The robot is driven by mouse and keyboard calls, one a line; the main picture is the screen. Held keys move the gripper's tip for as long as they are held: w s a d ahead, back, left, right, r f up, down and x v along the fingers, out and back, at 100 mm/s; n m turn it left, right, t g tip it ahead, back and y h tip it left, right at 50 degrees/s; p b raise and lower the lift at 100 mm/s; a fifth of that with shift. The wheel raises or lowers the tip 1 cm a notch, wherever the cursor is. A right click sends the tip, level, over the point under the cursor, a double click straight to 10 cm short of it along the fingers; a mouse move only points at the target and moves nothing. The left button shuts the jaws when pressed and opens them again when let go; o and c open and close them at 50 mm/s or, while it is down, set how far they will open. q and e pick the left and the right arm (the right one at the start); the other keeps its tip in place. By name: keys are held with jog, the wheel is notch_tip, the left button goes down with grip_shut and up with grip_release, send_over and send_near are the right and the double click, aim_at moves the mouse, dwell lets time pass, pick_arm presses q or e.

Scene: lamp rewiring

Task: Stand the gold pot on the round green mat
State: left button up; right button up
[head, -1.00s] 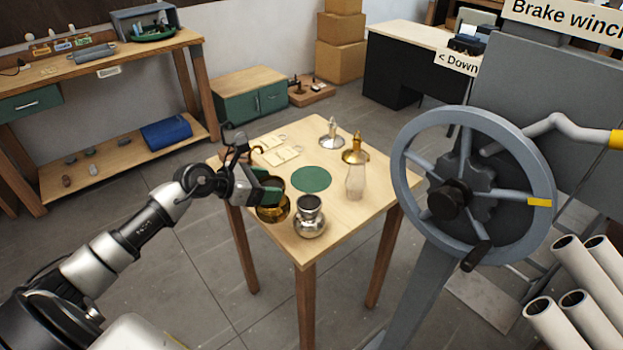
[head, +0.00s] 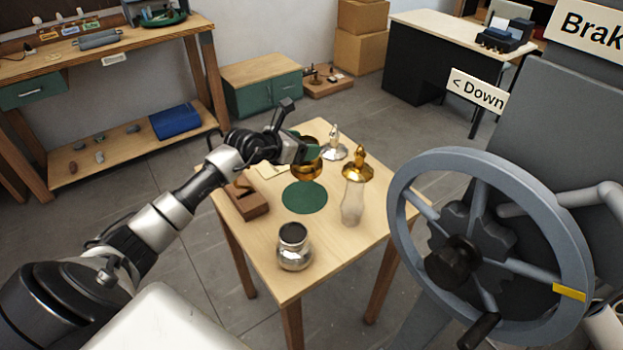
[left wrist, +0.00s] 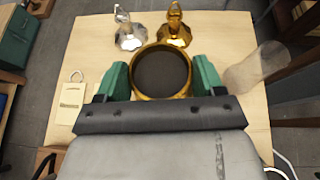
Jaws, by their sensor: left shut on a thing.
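My left gripper (head: 306,152) is shut on the gold pot (head: 306,172). In the head view the pot appears over the far edge of the round green mat (head: 304,198), and most of the mat is bare. Whether the pot is raised or touching the table is hard to tell from this angle. In the left wrist view the gold pot (left wrist: 162,93) sits between the green fingers of my left gripper (left wrist: 162,78), its round dark mouth facing the camera. The mat is hidden there. My right gripper is not in view.
A silver pot (head: 294,256) stands at the table's front. A silver lamp top (head: 334,150), gold lamp top (head: 358,170) and clear glass chimney (head: 352,204) stand at the right. A brown wooden block (head: 250,204) is at the left. A large handwheel (head: 402,220) rises beside the table.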

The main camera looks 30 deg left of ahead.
aim_at(295, 174)
pick_arm(q)
jog(key=f, duration=0.2)
jog(key=s+f, duration=0.1)
jog(key=shift+s+f, duration=0.15)
jog(key=shift+f, duration=0.55)
jog(key=f, duration=0.4)
jog(key=shift+w, duration=0.25)
jog(key=shift+r, duration=0.1)
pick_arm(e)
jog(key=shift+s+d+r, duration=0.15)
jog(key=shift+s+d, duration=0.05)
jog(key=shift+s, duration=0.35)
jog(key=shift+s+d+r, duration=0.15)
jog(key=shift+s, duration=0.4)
pick_arm(q)
jog(key=o, duration=0.6)
jog(key=shift+f, duration=0.2)
jog(key=o, duration=0.5)
jog(key=shift+s, duration=0.1)
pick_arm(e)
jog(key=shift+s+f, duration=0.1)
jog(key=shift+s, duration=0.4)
